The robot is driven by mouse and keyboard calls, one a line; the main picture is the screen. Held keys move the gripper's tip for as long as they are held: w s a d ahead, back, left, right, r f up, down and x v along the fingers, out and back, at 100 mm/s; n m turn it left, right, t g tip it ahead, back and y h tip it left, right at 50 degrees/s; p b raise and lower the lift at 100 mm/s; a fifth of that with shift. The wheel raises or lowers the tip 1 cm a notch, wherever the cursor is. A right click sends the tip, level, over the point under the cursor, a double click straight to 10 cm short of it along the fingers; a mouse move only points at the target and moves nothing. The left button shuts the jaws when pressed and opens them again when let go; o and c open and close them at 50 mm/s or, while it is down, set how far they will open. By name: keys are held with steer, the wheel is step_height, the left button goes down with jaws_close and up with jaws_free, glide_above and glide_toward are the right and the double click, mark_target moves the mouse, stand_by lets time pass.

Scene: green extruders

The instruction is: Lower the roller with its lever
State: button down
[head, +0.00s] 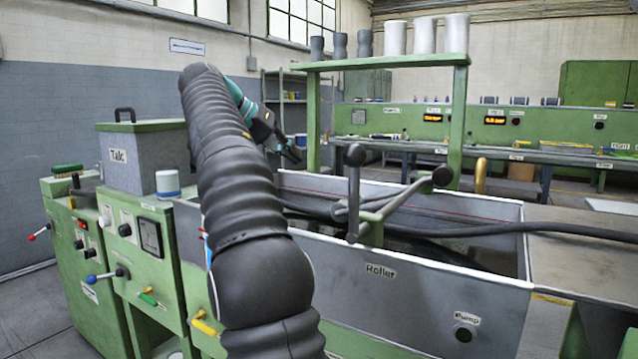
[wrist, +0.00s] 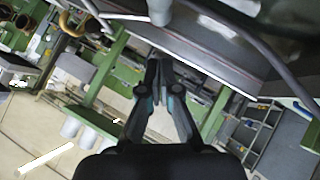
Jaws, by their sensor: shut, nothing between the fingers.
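The lever (head: 354,190) is grey, with black ball knobs on its arms. One arm stands upright and another slants up to the right. It sits on a green bracket above a grey trough (head: 420,305) labelled "Roller". I cannot clearly make out the roller; the trough's inside is partly hidden by its front wall and my arm. My gripper (head: 296,155) is beyond the trough, left of the lever and apart from it. In the wrist view my gripper (wrist: 158,70) has its fingers together with nothing between them.
A dark hose (head: 560,231) runs across the trough to the right. A green shelf frame (head: 457,115) carrying grey and white cylinders stands behind the trough. A talc box (head: 135,160) and control panels stand at left. A pump button (head: 464,334) is on the front wall.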

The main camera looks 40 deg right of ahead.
steer(key=s+a+f+b+x, duration=0.1)
steer(key=b+x, duration=0.4)
steer(key=x, duration=0.7)
steer(key=shift+s+f, duration=0.25)
steer(key=shift+f, duration=0.25)
steer(key=shift+a, duration=0.1)
